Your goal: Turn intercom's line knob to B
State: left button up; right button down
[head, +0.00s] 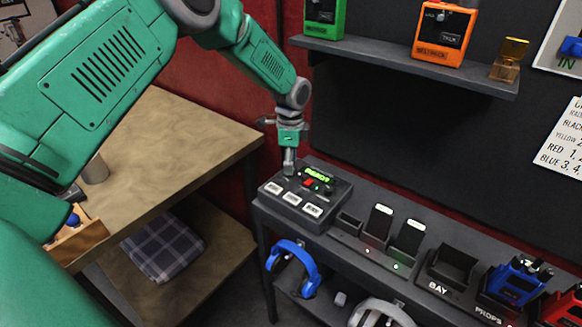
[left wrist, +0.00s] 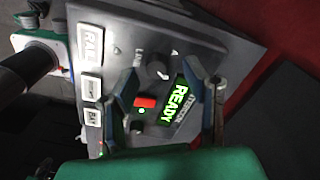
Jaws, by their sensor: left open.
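The intercom (head: 337,203) is a dark grey box on the black bench, with a lit green READY display, a small red part and three white labelled keys. In the left wrist view, the intercom (left wrist: 118,42) shows its dark round line knob (left wrist: 157,70) beside the display. The knob's setting is too small to read. My left gripper (head: 289,168) points down over the intercom's far left part. In the left wrist view my left gripper (left wrist: 170,85) is open, its fingers apart either side of the display and red part; the knob lies near its fingertips, not clasped. My right gripper is out of view.
Charging slots with two lit handsets (head: 381,218) stand right of the intercom. A blue headset (head: 292,268) hangs below the bench's front edge. A shelf (head: 400,62) with green and orange boxes is above. A wooden table (head: 205,135) stands at left.

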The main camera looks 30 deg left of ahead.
pick_arm(q)
notch_tip(320, 180, up, 10)
dwell(0.3)
jog(key=shift+a+f, duration=0.1)
dwell(0.4)
